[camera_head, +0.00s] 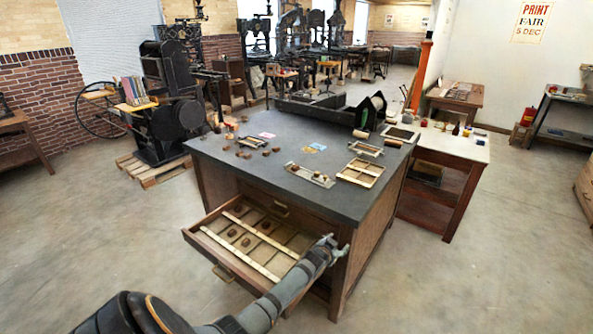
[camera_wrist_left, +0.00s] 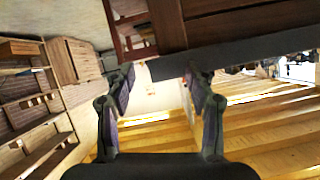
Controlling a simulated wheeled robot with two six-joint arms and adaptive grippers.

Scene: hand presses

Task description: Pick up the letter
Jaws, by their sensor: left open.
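Several small brown letter blocks (camera_head: 252,142) lie loose on the left part of the dark-topped cabinet. A few more brown blocks (camera_head: 246,242) lie in the compartments of the pulled-out drawer (camera_head: 205,259). Which one is the letter of the task I cannot tell. My left gripper (camera_head: 331,245) is by the drawer's right end, near the cabinet's front corner, apart from the blocks. In the left wrist view its two fingers (camera_wrist_left: 161,82) are spread with nothing between them. No letter is clear in that view. My right gripper is not in view.
The dark cabinet top (camera_head: 235,172) also holds wooden frames (camera_head: 361,172), a metal composing tray (camera_head: 310,175) and a long dark press (camera_head: 320,108). A white-topped side table (camera_head: 455,150) adjoins it at right. The floor in front is clear.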

